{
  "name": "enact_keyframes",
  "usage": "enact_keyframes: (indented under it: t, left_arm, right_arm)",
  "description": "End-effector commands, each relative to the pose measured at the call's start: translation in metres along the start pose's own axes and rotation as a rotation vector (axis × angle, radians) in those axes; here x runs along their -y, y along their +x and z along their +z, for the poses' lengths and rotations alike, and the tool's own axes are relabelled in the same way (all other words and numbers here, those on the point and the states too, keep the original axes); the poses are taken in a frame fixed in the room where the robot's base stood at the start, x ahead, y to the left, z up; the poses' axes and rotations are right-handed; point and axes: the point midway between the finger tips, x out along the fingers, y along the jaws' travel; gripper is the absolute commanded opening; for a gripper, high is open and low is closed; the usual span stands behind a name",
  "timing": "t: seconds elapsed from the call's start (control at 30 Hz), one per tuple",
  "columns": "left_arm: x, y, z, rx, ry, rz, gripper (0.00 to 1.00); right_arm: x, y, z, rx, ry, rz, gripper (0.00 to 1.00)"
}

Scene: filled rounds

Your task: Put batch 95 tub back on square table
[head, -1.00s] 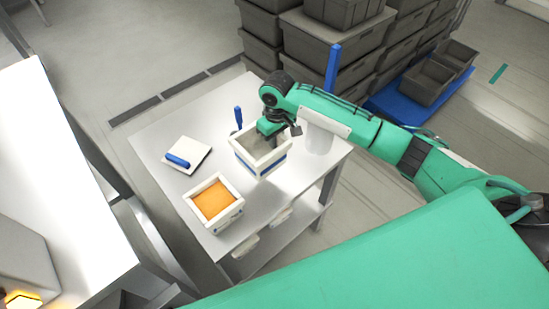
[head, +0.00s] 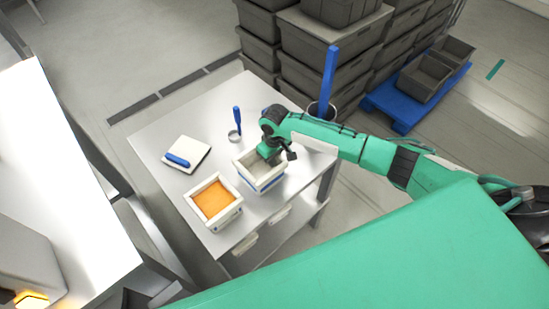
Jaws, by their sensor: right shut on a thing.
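A white open tub with a blue band (head: 262,181) is at the right part of the square white table (head: 218,112). My right gripper (head: 268,157) is shut on the tub's rear wall, and its inside looks pale and empty. The tub is upright and low over the table top, and I cannot tell if its base touches. A second white tub with orange filling (head: 213,200) stands just left of it near the table's front edge. No batch number is readable on either tub. My left gripper is not in view.
A white board with a blue-handled tool (head: 178,160) and an upright blue-handled scoop (head: 237,122) are on the table. Stacked grey crates (head: 330,60) and a blue pallet (head: 400,110) stand behind. A white worktop (head: 50,190) is at left.

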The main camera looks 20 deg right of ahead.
Motion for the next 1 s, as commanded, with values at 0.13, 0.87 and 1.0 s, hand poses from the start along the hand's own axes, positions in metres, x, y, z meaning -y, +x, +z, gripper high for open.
enact_keyframes:
  t: [0.13,0.87,1.0]
  left_arm:
    - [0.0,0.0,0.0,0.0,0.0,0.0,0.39]
    - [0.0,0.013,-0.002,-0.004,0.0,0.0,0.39]
    - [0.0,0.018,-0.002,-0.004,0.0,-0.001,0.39]
  right_arm:
    - [0.0,0.002,0.0,0.0,0.0,0.0,0.25]
    - [-0.001,-0.059,-0.001,-0.006,-0.001,0.0,0.35]
    - [0.0,-0.088,-0.001,-0.004,-0.001,0.0,0.35]
